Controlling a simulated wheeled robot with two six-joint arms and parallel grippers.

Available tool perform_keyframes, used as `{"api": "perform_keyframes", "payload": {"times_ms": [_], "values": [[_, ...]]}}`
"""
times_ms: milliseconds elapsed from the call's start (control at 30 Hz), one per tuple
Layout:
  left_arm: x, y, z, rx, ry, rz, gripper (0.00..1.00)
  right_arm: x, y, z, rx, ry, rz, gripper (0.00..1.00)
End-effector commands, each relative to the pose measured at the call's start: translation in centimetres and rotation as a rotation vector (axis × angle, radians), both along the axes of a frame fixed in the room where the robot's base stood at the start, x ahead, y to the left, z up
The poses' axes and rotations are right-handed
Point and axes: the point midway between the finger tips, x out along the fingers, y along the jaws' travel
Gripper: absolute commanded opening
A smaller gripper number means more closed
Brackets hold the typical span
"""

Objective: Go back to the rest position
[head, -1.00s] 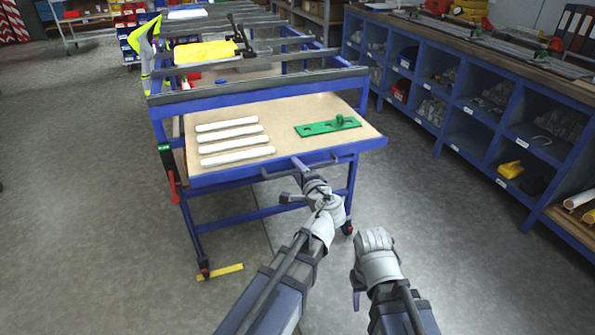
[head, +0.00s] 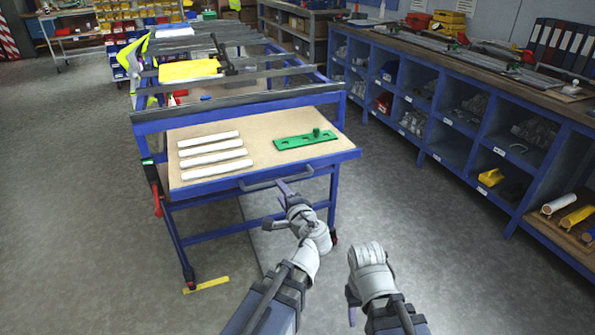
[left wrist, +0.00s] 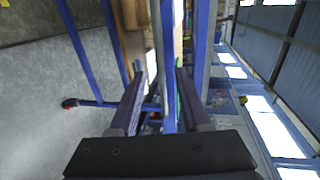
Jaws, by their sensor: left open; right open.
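My left gripper (head: 281,207) is open in front of the near edge of a blue cart (head: 262,176), close to the cart's grey handle (head: 262,184). I cannot tell whether it touches the handle. In the left wrist view its two fingers (left wrist: 160,95) stand apart, with blue cart bars beyond and between them. My right gripper (head: 352,303) is low at the right, away from the cart, over bare floor. Its fingers are mostly hidden by my wrist, and nothing shows in it.
A blue shelf unit (head: 440,120) runs along the right. A yellow floor strip (head: 207,284) lies by the cart's front-left wheel. Grey floor is clear at left and between cart and shelves.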

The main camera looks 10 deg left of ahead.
Motion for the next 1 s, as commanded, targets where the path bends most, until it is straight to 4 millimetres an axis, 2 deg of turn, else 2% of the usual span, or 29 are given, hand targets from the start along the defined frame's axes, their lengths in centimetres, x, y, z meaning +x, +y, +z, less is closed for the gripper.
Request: {"api": "perform_keyframes", "payload": {"times_ms": [67, 167, 267, 367, 533, 700, 900, 1000], "values": [[0.0, 0.0, 0.1, -0.004, 0.001, 0.003, 0.47, 0.0, 0.0, 0.2, 0.0, 0.0, 0.0, 0.5], [-0.6, 0.1, 0.8, -0.051, 0.016, 0.026, 0.47, 0.0, 0.0, 1.7, 0.0, 0.0, 0.0, 0.5], [-1.9, 0.0, 1.6, -0.165, 0.059, 0.089, 0.47, 0.0, 0.0, 4.6, 0.0, 0.0, 0.0, 0.5], [-4.2, -0.7, 2.0, -0.327, 0.138, 0.18, 0.47, 0.0, 0.0, 8.3, 0.0, 0.0, 0.0, 0.5], [-9.1, -3.4, 2.2, -0.593, 0.318, 0.336, 0.47, 0.0, 0.0, 14.0, 0.0, 0.0, -0.001, 0.5], [-14.6, -7.6, 3.4, -0.807, 0.532, 0.467, 0.47, 0.0, 0.0, 19.0, 0.0, 0.0, -0.001, 0.5], [-19.5, -11.7, 5.2, -0.951, 0.738, 0.558, 0.47, 0.0, 0.0, 22.4, 0.0, 0.0, -0.001, 0.5], [-20.8, -12.8, 5.7, -0.983, 0.796, 0.579, 0.47, 0.0, 0.0, 23.1, 0.0, 0.0, -0.001, 0.5]]}}
